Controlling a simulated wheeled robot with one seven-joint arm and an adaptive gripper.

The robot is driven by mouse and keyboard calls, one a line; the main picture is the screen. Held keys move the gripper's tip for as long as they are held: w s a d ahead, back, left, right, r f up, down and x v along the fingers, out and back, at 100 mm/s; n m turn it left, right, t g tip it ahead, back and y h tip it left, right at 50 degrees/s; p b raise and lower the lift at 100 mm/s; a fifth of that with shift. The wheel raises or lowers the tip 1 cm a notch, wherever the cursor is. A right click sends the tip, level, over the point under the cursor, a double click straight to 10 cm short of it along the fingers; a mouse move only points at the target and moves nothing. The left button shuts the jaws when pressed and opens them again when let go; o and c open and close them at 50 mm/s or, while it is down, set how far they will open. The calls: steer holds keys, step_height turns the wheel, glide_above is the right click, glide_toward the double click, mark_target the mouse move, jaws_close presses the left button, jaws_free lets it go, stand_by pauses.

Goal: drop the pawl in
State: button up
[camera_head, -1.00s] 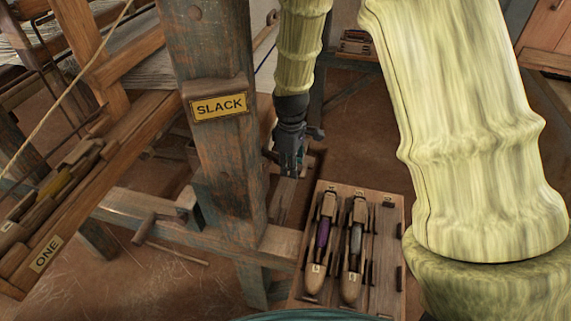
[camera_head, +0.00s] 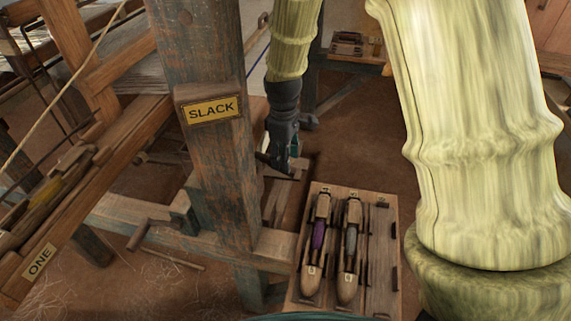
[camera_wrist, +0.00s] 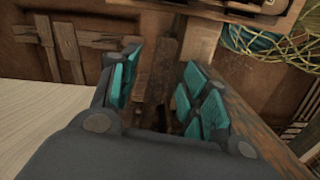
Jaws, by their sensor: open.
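My gripper (camera_head: 283,166) hangs beside the blue-grey loom post, just right of its SLACK label (camera_head: 211,110). Its fingertips are partly hidden in shadow in the head view. In the wrist view my gripper (camera_wrist: 163,92) is open, with teal pads on both sides and nothing visibly clasped. A worn wooden bar (camera_wrist: 158,72) and a dark part (camera_wrist: 186,112) show between and below the fingers. I cannot tell for sure which part is the pawl; it is small, dark or hidden by my gripper.
A wooden tray (camera_head: 384,250) holding two shuttles (camera_head: 318,238) (camera_head: 351,240) stands below right. The loom post (camera_head: 213,170) and lower beam (camera_head: 140,212) are close on the left. Teal cord (camera_wrist: 262,42) lies at upper right of the wrist view.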

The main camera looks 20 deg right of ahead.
step_height(320, 180, up, 8)
steer(key=shift+w, duration=0.15)
stand_by(0.6)
